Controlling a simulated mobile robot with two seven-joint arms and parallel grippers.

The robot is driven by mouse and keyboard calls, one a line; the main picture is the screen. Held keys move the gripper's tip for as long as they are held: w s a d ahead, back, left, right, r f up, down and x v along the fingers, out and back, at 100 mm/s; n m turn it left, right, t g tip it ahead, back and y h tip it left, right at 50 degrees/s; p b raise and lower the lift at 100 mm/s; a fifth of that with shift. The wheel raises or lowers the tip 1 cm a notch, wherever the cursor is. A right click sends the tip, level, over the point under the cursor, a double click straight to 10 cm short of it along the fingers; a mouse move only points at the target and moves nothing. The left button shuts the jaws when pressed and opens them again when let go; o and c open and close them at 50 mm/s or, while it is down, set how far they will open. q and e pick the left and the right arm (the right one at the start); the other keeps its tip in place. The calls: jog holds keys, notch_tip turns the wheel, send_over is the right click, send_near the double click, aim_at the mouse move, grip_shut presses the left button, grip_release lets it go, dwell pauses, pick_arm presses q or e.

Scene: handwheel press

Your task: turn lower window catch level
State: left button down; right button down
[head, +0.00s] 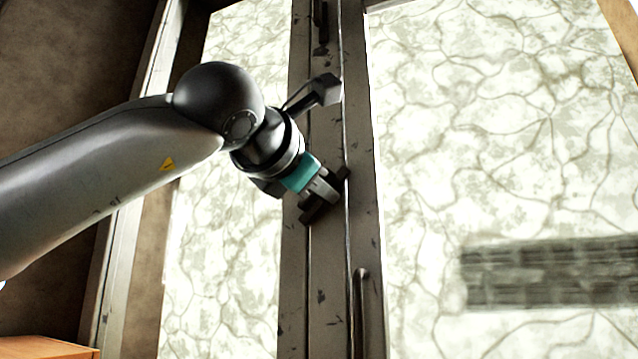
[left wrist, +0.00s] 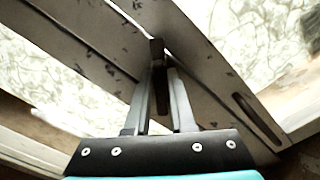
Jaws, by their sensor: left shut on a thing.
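The lower window catch (left wrist: 157,48) is a small dark bar on the worn grey window post (head: 327,265). In the left wrist view it stands between and just beyond my fingertips, at a slant to the post. My left gripper (head: 324,192) reaches the post from the left in the head view. It is shut on the catch, and its fingers (left wrist: 158,78) close around the bar. In the head view the fingers hide part of the catch, so its exact angle is hard to judge. My right gripper is in neither view.
A second dark catch (head: 320,25) sits higher on the post and points about straight up and down. A long upright handle (head: 361,310) is below right of my gripper. Pale patterned glass (head: 500,150) fills both sides. A wooden surface (head: 45,348) is at lower left.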

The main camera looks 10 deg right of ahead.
pick_arm(q)
jog(key=shift+m, duration=1)
jog(key=m, duration=0.3)
jog(key=shift+f+m+p, duration=0.1)
jog(key=shift+m+p, duration=0.2)
jog(key=shift+p, duration=0.05)
jog(key=m, duration=0.2)
jog(key=shift+d+f+m, duration=0.1)
jog(key=shift+m, duration=0.2)
jog(key=shift+m+p, duration=0.3)
jog(key=shift+m, duration=0.2)
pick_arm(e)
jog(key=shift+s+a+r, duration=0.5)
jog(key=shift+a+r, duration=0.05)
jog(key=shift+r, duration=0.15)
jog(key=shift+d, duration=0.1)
pick_arm(q)
jog(key=c, duration=0.8)
grip_release()
jog(key=shift+c, duration=0.2)
jog(key=shift+s, duration=0.1)
